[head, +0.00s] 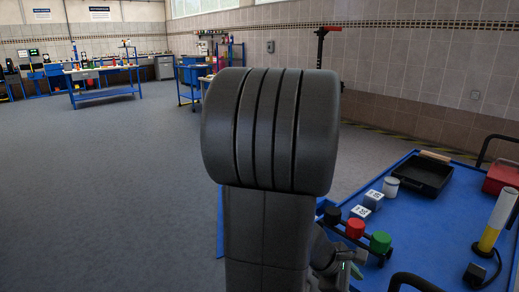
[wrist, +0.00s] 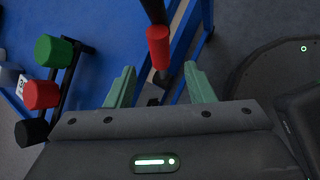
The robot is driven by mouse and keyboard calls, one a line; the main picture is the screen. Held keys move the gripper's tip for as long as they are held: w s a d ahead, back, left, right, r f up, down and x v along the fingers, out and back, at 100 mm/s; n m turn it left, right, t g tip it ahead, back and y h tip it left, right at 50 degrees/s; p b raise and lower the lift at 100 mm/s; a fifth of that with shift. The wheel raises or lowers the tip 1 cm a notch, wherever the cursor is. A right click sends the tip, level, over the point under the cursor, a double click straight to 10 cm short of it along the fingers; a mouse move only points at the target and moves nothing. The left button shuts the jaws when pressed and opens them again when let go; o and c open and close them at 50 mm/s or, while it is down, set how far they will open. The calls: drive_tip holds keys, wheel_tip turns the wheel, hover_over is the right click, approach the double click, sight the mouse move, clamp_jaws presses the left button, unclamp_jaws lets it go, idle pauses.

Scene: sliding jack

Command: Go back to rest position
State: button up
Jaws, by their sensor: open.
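My gripper (wrist: 159,68) shows in the wrist view with its two green fingers apart. No object is held between them. A black rod with a red end (wrist: 158,46) lies in line with the gap between the fingers; I cannot tell how far off it is. In the head view my gripper (head: 345,270) is mostly hidden behind my own arm, low at the near edge of the blue table. A black post with a red handle (head: 328,29) rises behind my arm in the head view; its lower part is hidden.
A blue table (head: 430,225) at right carries red (head: 355,228), green (head: 381,241) and black (head: 332,215) knobs, white-faced blocks, a black tray (head: 425,177), a red box (head: 502,178) and a yellow-filled cylinder (head: 497,222). The floor at left is clear up to a far workbench (head: 103,95).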

drive_tip(key=b+x, duration=0.4)
drive_tip(key=x, duration=0.4)
drive_tip(key=shift+d+f, duration=0.25)
drive_tip(key=shift+f, duration=0.05)
drive_tip(key=shift+r, duration=0.1)
drive_tip(key=p+v, duration=0.7)
drive_tip(key=v, duration=0.7)
drive_tip(key=b+x, duration=0.7)
drive_tip(key=x, duration=0.7)
drive_tip(key=shift+a, duration=0.1)
drive_tip(key=shift+w, duration=0.1)
drive_tip(key=shift+w+a+r+p, duration=0.1)
drive_tip(key=shift+w+r+p, duration=0.1)
drive_tip(key=shift+p, duration=0.35)
drive_tip(key=shift+w+a+r+n+g+h+p, duration=0.15)
drive_tip(key=shift+w+a+n+g+h+p, duration=0.35)
drive_tip(key=shift+g+h+p, duration=0.35)
